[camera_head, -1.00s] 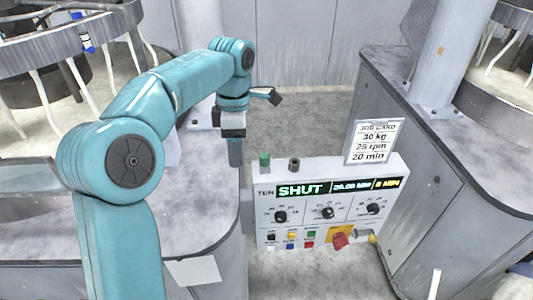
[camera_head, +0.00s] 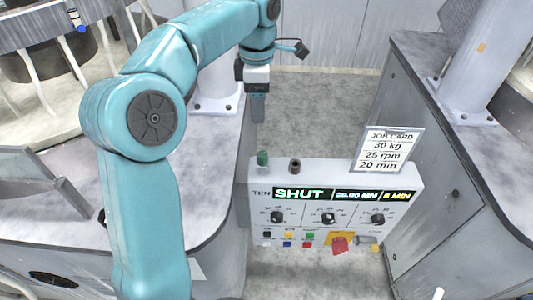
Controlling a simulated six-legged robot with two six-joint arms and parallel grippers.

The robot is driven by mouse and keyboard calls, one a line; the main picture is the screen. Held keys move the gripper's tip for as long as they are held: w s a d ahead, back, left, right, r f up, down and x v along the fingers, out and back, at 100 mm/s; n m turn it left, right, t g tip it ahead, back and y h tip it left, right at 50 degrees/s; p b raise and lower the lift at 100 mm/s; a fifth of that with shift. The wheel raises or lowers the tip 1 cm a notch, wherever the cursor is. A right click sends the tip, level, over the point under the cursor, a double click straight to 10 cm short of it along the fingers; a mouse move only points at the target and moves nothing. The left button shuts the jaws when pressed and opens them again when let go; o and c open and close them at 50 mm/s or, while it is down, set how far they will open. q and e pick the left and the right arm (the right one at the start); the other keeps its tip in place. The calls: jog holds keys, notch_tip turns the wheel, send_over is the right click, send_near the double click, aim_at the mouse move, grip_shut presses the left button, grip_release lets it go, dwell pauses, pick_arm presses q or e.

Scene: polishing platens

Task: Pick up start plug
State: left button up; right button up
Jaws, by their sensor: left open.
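A green plug (camera_head: 262,158) stands upright on the top left of the white control panel (camera_head: 340,178). It looks like the start plug, but no label on it can be read. A dark round socket or plug (camera_head: 295,165) is beside it to the right. My left gripper (camera_head: 257,112) points down above and just behind the green plug, with a gap between them. It is open, and nothing shows between its fingers. My right gripper is not in view.
The panel carries a lit SHUT display (camera_head: 300,194), knobs, coloured buttons and a red part (camera_head: 339,245). A job card (camera_head: 387,149) stands at its back right. Grey cabinets flank it on both sides, with bare floor behind.

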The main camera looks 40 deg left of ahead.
pick_arm(q)
notch_tip(320, 180, down, 6)
send_over(262, 154)
jog(key=f, duration=0.4)
jog(key=shift+s+a, duration=0.2)
jog(key=shift+a, duration=0.05)
jog(key=shift+w+d+f, duration=0.3)
jog(key=shift+w+f, duration=0.05)
jog(key=shift+f, duration=0.3)
jog(key=f, duration=0.4)
jog(key=shift+s+f+p, duration=0.2)
jog(key=shift+f+p, duration=0.05)
jog(key=shift+p, duration=0.15)
jog(key=shift+w+f, duration=0.25)
jog(key=shift+s+a, duration=0.1)
jog(key=shift+s, duration=0.05)
jog(key=c, duration=0.5)
jog(key=shift+s+r, duration=0.1)
jog(key=c, duration=0.5)
jog(key=shift+c, duration=0.7)
jog(key=shift+w, duration=0.2)
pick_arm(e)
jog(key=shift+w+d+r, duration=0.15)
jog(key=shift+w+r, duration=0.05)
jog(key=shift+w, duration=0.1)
